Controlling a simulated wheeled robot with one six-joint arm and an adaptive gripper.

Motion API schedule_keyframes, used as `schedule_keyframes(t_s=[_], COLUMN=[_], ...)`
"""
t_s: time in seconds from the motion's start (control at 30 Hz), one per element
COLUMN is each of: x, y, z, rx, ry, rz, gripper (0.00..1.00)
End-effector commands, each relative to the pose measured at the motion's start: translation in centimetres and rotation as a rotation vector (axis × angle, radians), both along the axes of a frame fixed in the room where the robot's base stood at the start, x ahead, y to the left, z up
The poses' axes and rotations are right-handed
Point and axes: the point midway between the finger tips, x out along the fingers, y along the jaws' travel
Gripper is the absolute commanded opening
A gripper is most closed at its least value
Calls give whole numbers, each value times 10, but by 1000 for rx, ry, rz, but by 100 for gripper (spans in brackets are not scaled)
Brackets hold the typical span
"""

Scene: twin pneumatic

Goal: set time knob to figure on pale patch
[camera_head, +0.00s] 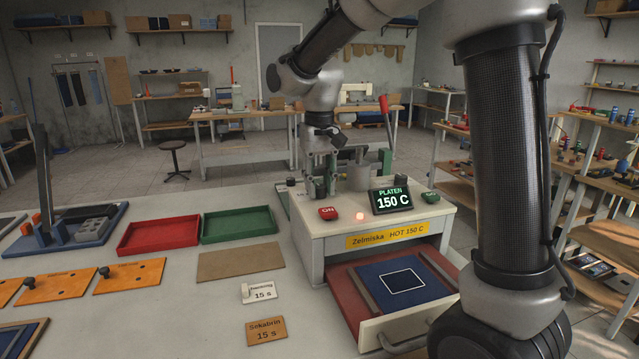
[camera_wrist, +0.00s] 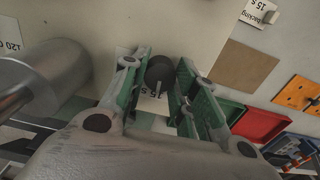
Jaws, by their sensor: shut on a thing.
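My gripper (camera_head: 322,188) is at the left rear of the heat press (camera_head: 320,238), with its green fingers pointing down. In the wrist view the fingers stand on both sides of a dark round knob (camera_wrist: 160,69) and are shut on it. The knob has a light pointer line. A pale label reading 15 s (camera_wrist: 153,103) lies beside it, partly hidden. A pale card (camera_head: 260,292) on the table reads 15 s; it also shows in the wrist view (camera_wrist: 260,12). A brown card (camera_head: 266,331) also reads 15 s.
The press display (camera_head: 391,199) reads 150 C, between a red button (camera_head: 328,213) and a green one (camera_head: 429,197). Its drawer (camera_head: 408,321) is open with blue cloth (camera_head: 388,271) inside. Red (camera_head: 158,236) and green (camera_head: 240,224) trays stand left.

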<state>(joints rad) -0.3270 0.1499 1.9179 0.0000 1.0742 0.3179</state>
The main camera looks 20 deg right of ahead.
Motion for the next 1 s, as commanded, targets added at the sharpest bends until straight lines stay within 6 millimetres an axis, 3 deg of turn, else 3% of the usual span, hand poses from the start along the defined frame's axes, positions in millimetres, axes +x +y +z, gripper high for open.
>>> schedule_keyframes(t_s=[0.3,0.8,0.83,0.93,1.0], x=[1,1,1,0,0], y=[0,0,0,0,0], z=[1,1,1,1,0], rx=[0,0,0,0,0], ry=[-2,-2,-2,-2,-2], rz=[-100,-115,-114,-114,-114], gripper=[5,5,34,50,50])
